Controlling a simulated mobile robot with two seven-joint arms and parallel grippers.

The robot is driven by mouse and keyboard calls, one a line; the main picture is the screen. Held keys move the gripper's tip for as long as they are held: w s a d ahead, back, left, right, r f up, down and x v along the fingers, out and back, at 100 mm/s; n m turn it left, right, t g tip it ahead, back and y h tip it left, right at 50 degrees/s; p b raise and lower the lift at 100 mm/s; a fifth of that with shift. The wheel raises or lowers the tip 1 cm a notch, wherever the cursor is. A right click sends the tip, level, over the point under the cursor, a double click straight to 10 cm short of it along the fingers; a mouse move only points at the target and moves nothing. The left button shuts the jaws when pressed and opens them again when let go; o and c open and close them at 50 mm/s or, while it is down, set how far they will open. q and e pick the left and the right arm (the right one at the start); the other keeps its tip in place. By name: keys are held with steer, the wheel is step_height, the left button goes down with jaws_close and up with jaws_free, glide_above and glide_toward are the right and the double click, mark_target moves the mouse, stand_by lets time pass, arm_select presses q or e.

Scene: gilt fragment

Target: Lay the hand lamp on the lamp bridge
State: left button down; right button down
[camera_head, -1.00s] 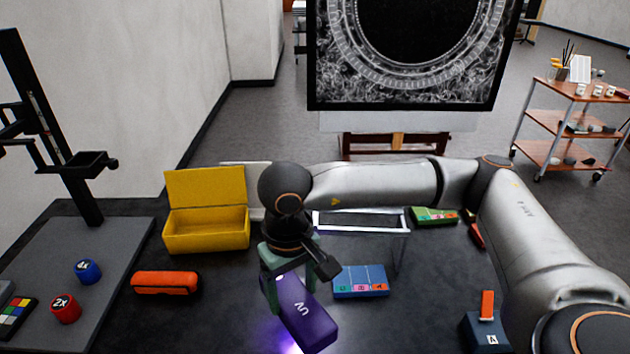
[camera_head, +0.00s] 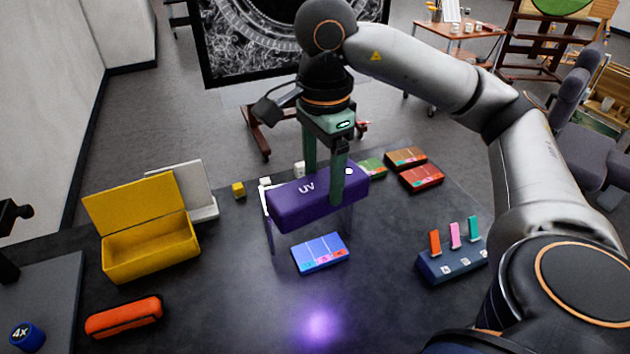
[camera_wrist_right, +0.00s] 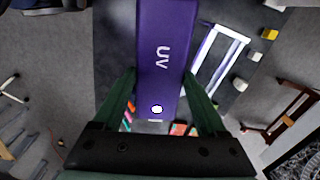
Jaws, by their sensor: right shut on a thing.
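My right gripper (camera_head: 325,185) is shut on the purple hand lamp (camera_head: 290,204), marked UV, and holds it in the air. The wrist view shows the lamp (camera_wrist_right: 162,30) between the two green fingers of the gripper (camera_wrist_right: 160,85). The lamp bridge (camera_head: 264,197) is a white frame on thin legs, mostly hidden behind the lamp in the head view. My left gripper is not in view.
A blue card (camera_head: 320,254) lies in front of the bridge, with a violet glow (camera_head: 320,325) on the bare table nearer me. A yellow open box (camera_head: 150,252) and an orange case (camera_head: 124,317) are left. A blue holder (camera_head: 452,264) with colored tabs stands right.

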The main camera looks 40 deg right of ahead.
steer(key=shift+s+d+r+m, duration=0.2)
steer(key=shift+d+r+m, duration=0.3)
steer(key=shift+m, duration=0.3)
steer(key=w+d+f, duration=0.6)
steer(key=w+f, duration=0.5)
steer(key=f, duration=0.2)
steer(key=shift+w, duration=0.4)
steer(key=shift+c, duration=1.9)
jaws_free()
steer(key=o, duration=0.4)
steer(key=shift+w+d+f, duration=0.1)
steer(key=shift+w+d, duration=0.05)
steer(key=shift+w, duration=0.05)
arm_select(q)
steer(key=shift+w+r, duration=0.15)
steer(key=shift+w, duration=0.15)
arm_select(e)
steer(key=shift+r, duration=0.25)
